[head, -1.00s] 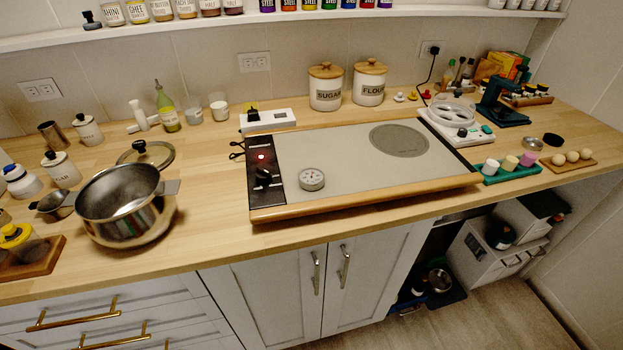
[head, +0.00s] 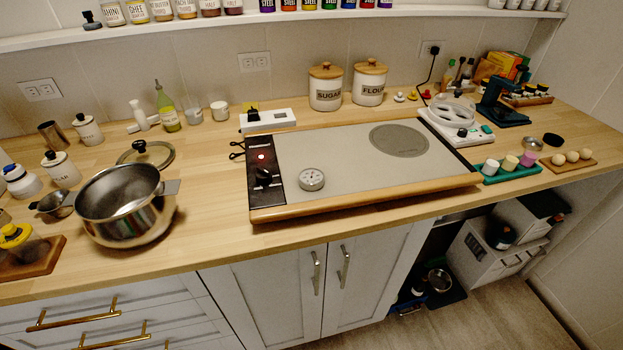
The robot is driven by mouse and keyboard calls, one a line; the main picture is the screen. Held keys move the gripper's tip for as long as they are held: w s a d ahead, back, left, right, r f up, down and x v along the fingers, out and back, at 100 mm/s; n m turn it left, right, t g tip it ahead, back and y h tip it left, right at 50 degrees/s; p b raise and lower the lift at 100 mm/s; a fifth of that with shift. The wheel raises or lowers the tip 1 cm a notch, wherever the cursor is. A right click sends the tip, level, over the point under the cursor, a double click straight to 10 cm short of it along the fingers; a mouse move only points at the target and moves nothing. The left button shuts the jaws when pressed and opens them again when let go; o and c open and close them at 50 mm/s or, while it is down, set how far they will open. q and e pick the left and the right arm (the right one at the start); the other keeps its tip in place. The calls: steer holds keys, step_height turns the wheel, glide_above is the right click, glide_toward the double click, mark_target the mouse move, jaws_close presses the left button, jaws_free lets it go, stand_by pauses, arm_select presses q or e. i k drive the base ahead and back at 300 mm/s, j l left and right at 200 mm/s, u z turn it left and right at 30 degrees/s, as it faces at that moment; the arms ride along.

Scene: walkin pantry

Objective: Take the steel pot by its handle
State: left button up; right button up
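The steel pot (head: 130,222) stands upright on the wooden counter at the left in the head view. It is open at the top and looks empty. A short flat handle (head: 171,187) sticks out from its right side at the rim. A glass lid (head: 158,157) with a dark knob lies on the counter just behind the pot. Neither of my grippers shows in the head view, and nothing touches the pot's handle.
A hot plate board (head: 350,205) with a red light and a small round dial (head: 311,179) lies right of the pot. A small steel pan (head: 55,204) and a wooden tray (head: 45,262) stand close on its left. Bare counter (head: 210,230) lies between pot and board.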

mark_target(130, 206)
steer(key=u, duration=1.3)
